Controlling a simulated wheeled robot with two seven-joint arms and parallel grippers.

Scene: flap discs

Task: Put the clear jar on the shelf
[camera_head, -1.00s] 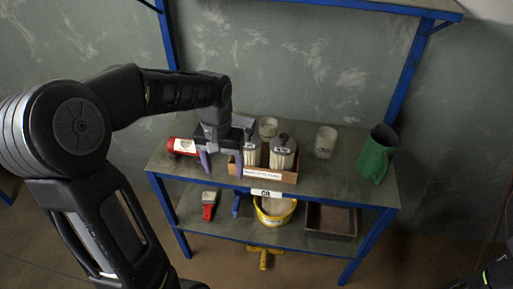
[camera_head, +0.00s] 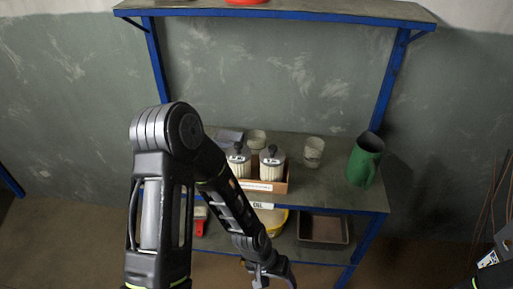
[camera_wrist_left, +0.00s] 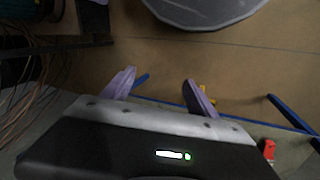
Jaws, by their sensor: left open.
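Two whitish, see-through jars stand upright on the middle board of the blue-framed shelf; I cannot tell which is the clear jar. One jar (camera_head: 313,152) is right of a cardboard box, and the other jar (camera_head: 256,140) is behind that box. My left gripper (camera_head: 271,277) hangs low in front of the shelf, well below both jars. In the left wrist view, its lilac fingers (camera_wrist_left: 160,90) are apart with nothing between them. The shelf's top board (camera_head: 300,13) shows at the upper edge. My right gripper is out of view.
The cardboard box (camera_head: 265,186) holds two pale canisters with dark tops. A green jug (camera_head: 365,159) stands at the right end of the board. A yellow bucket (camera_head: 279,221) and dark tray (camera_head: 324,229) are below. My left arm covers the board's left end.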

